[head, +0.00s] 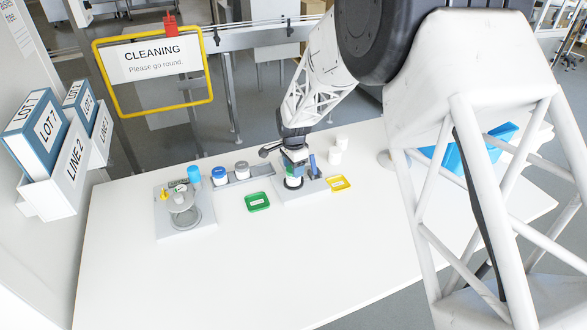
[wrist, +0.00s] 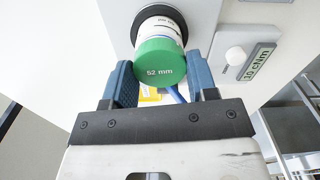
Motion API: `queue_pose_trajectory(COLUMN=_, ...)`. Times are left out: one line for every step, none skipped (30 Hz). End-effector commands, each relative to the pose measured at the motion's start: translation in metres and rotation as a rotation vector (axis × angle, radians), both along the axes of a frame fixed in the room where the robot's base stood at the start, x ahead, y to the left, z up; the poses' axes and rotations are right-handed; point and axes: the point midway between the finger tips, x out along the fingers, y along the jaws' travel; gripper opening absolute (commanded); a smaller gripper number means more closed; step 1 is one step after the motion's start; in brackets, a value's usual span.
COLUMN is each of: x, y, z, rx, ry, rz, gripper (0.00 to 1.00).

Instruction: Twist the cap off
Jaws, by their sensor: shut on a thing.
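A green cap (wrist: 160,62) marked "52 mm" sits on a white-labelled jar (wrist: 159,18). The jar stands upright in a dark ring on a grey fixture (head: 280,197). My gripper (wrist: 163,75) has its blue fingers on either side of the cap and is shut on it. In the head view my gripper (head: 294,156) is over the jar from above and hides most of the cap. A plate reading "10 cNm" (wrist: 259,62) lies beside the jar on the fixture.
A green tray (head: 258,209) and a yellow tray (head: 340,190) flank the fixture. White containers (head: 335,157) stand behind on the right. A grey station (head: 198,224) is further left. The front table is clear.

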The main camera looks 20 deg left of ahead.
Motion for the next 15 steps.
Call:
queue_pose_trajectory(x=0.000, y=0.000, z=0.002, rx=0.000, ry=0.000, rz=0.000, gripper=0.25)
queue_pose_trajectory(x=0.000, y=0.000, z=0.003, rx=0.000, ry=0.000, rz=0.000, gripper=0.25)
queue_pose_trajectory(x=0.000, y=0.000, z=0.005, rx=0.000, ry=0.000, rz=0.000, gripper=0.25)
queue_pose_trajectory(x=0.000, y=0.000, z=0.006, rx=0.000, ry=0.000, rz=0.000, gripper=0.25)
queue_pose_trajectory(x=0.000, y=0.000, z=0.007, rx=0.000, ry=0.000, rz=0.000, gripper=0.25)
queue_pose_trajectory(x=0.000, y=0.000, z=0.008, rx=0.000, ry=0.000, rz=0.000, gripper=0.25)
queue_pose_trajectory(x=0.000, y=0.000, z=0.009, rx=0.001, ry=-0.001, rz=0.000, gripper=0.25)
queue_pose_trajectory(x=0.000, y=0.000, z=0.010, rx=0.001, ry=-0.001, rz=0.000, gripper=0.25)
queue_pose_trajectory(x=0.000, y=0.000, z=0.012, rx=0.001, ry=-0.001, rz=-0.001, gripper=0.25)
queue_pose_trajectory(x=0.000, y=0.000, z=0.013, rx=0.001, ry=-0.001, rz=-0.001, gripper=0.25)
queue_pose_trajectory(x=0.000, y=0.000, z=0.014, rx=0.001, ry=-0.001, rz=-0.001, gripper=0.25)
queue_pose_trajectory(x=0.000, y=0.000, z=0.015, rx=0.001, ry=-0.001, rz=-0.001, gripper=0.25)
queue_pose_trajectory(x=0.000, y=0.000, z=0.016, rx=0.001, ry=-0.001, rz=-0.001, gripper=0.25)
queue_pose_trajectory(x=0.000, y=0.000, z=0.017, rx=0.001, ry=-0.001, rz=-0.001, gripper=0.25)
queue_pose_trajectory(x=0.000, y=0.000, z=0.018, rx=0.001, ry=-0.001, rz=-0.001, gripper=0.25)
